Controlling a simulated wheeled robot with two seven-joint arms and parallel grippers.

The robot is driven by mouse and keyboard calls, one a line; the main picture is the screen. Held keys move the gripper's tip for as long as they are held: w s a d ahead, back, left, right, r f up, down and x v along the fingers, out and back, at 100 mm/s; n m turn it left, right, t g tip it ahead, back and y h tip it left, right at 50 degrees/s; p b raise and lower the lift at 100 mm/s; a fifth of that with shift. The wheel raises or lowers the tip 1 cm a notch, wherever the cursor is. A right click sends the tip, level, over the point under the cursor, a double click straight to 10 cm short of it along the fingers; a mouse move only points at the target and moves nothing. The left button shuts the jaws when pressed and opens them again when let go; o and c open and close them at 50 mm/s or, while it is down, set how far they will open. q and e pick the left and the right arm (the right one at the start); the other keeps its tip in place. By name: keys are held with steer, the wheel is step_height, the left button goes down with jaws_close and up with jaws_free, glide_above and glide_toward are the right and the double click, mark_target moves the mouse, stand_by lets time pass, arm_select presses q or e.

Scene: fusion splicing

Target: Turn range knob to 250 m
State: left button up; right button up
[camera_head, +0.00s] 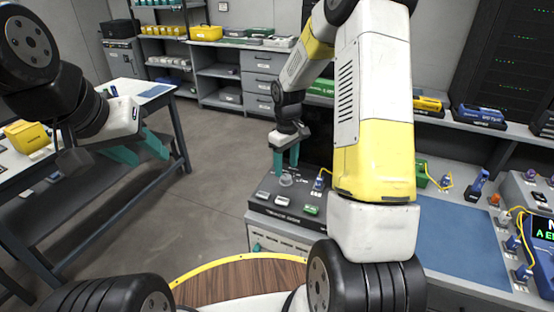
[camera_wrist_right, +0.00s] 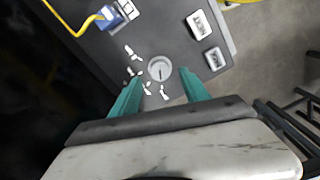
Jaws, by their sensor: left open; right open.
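The range knob (camera_wrist_right: 159,69) is a round grey dial on the dark top of a bench instrument, with several white marks around one side of it. In the head view the knob (camera_head: 287,180) sits just below my right gripper (camera_head: 286,168). The right gripper's teal fingers are open, and in the right wrist view its fingertips (camera_wrist_right: 159,80) stand on either side of the knob. I cannot tell whether they touch it. The labels at the marks are too small to read. My left gripper (camera_head: 144,150) is open and empty over the aisle at the left.
The instrument (camera_head: 290,213) also carries white and green blocks and a blue connector (camera_head: 319,184) with a yellow cable beside the knob. A blue mat (camera_head: 462,245) covers the right bench. A side table (camera_head: 150,98) stands at left, with clear floor between.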

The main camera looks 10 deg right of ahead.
steer(key=shift+r, duration=1.95)
steer(key=shift+r, duration=0.15)
step_height(320, 180, up, 7)
steer(key=m+t, duration=0.1)
glide_above(286, 176)
steer(key=s, duration=0.3)
steer(key=s+a+r+m+t+y, duration=0.1)
steer(key=s+r+m+t, duration=0.1)
steer(key=s+r, duration=0.5)
steer(key=s+a+r+m+t+y, duration=0.1)
steer(key=s+r, duration=0.5)
steer(key=s, duration=0.8)
steer(key=shift+a+r+m+t, duration=0.4)
steer(key=shift+a+m+t, duration=0.05)
steer(key=shift+m+t, duration=0.65)
steer(key=shift+s, duration=0.1)
